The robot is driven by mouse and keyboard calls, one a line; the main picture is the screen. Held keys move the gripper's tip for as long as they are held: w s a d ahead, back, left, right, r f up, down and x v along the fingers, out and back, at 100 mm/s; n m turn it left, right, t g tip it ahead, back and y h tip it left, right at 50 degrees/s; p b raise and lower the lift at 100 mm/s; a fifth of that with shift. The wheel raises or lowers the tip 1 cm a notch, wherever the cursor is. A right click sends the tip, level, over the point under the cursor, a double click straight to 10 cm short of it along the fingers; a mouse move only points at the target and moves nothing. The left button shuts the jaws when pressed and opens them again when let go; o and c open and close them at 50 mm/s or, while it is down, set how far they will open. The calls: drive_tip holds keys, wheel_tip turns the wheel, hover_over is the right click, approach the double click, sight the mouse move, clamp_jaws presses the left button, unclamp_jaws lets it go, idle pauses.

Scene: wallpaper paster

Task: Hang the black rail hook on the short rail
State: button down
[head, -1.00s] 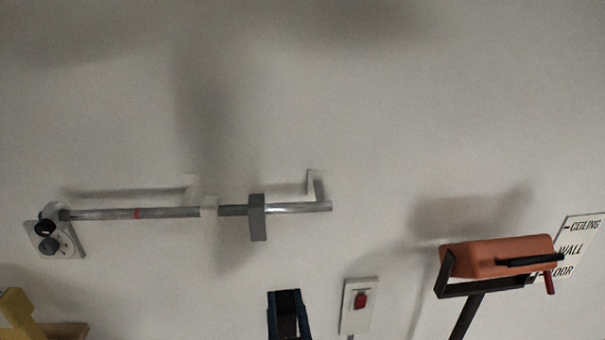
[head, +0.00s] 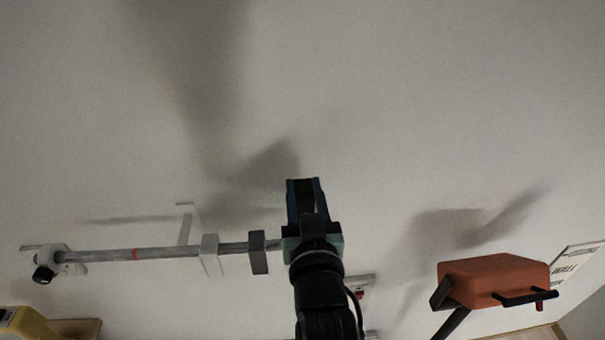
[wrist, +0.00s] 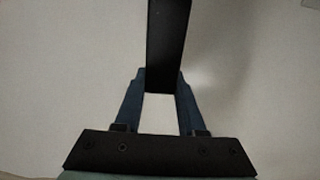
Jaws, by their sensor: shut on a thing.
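My gripper (head: 304,184) is raised in front of the wall, at the right end of the metal rail (head: 100,256). Its blue fingers are shut on the black rail hook (wrist: 168,40), which shows in the wrist view as a straight dark bar between the fingertips. In the head view only a little black of the hook (head: 302,194) shows between the fingers; its bend is hidden. My gripper and wrist cover the rail's right end. Whether the hook touches the rail cannot be told.
A white piece (head: 209,256) and a grey block (head: 259,253) sit on the rail, left of my gripper. A black knob (head: 43,274) is at its left end. An orange box (head: 492,277) on a dark stand is at the right. Wall above is clear.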

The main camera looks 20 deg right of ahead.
drive_tip(key=shift+s+a+r, duration=0.1)
drive_tip(key=shift+s+r, duration=0.05)
drive_tip(key=shift+s, duration=0.2)
drive_tip(key=shift+w+f, duration=0.35)
drive_tip(key=shift+f, duration=0.05)
drive_tip(key=shift+s+f+b, duration=0.25)
drive_tip(key=shift+f+b, duration=0.55)
drive_tip(key=shift+b, duration=0.25)
drive_tip(key=f+b, duration=0.2)
drive_tip(key=shift+w+f, duration=0.2)
drive_tip(key=shift+f, duration=0.1)
drive_tip(key=shift+s+f+b, duration=0.1)
drive_tip(key=shift+f+b, duration=0.4)
drive_tip(key=shift+f, duration=0.05)
drive_tip(key=shift+f+b, duration=3)
drive_tip(key=shift+f, duration=0.35)
drive_tip(key=shift+c, duration=2.1)
unclamp_jaws()
drive_tip(key=shift+r, duration=0.1)
